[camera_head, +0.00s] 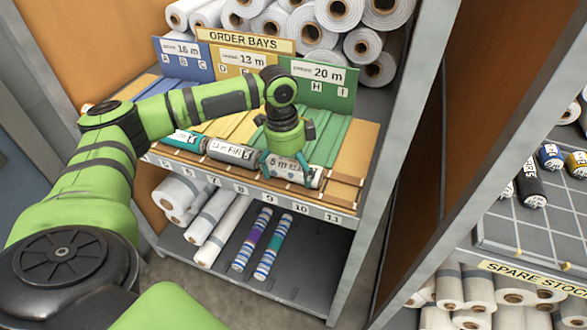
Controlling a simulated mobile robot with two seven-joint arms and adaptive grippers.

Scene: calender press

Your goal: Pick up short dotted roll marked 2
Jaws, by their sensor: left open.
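My left gripper (285,170) comes down from above onto the slotted shelf of the order bays. Its fingers are open on either side of a short white roll (289,169) with dark lettering; I cannot tell whether they touch it. A grey-banded roll (231,152) and a teal-and-white roll (184,139) lie to its left. I cannot make out a dotted pattern or a mark 2 on any roll. My right gripper is out of view.
The order bays shelf has a numbered front edge (243,189) and a coloured sign board (318,85) behind. Two striped rolls (252,243) and white rolls lie below. An upright rack post (415,110) stands to the right. A spare stock sign (530,276) marks the right-hand rack.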

